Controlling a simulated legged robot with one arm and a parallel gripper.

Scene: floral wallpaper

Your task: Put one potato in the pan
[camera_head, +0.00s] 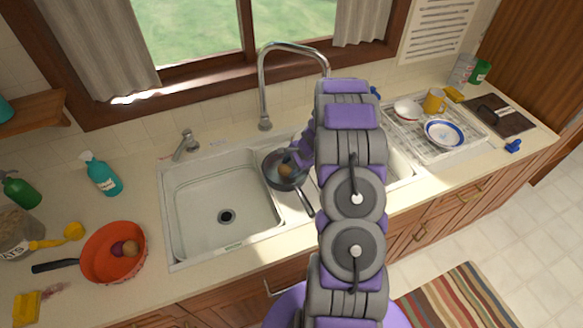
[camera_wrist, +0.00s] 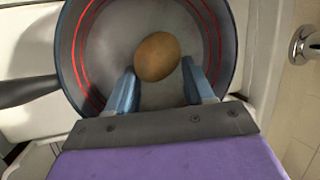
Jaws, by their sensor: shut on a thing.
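A dark grey pan (camera_head: 272,179) sits at the divider between the two sink basins. In the wrist view the pan (camera_wrist: 95,50) shows red rings inside and its handle to the left. A brown potato (camera_wrist: 157,57) is between the fingertips of my gripper (camera_wrist: 158,69), which is shut on it, over the inside of the pan. In the head view the potato (camera_head: 285,170) shows within the pan's outline, beside my gripper (camera_head: 290,163). I cannot tell whether the potato touches the pan's bottom. My arm hides part of the right basin.
A red pan (camera_head: 98,268) with a couple of round items stands on the left counter. The left sink basin (camera_head: 215,190) is empty. A tall faucet (camera_head: 263,90) rises behind the pan. A drying rack (camera_head: 460,155) with dishes is on the right.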

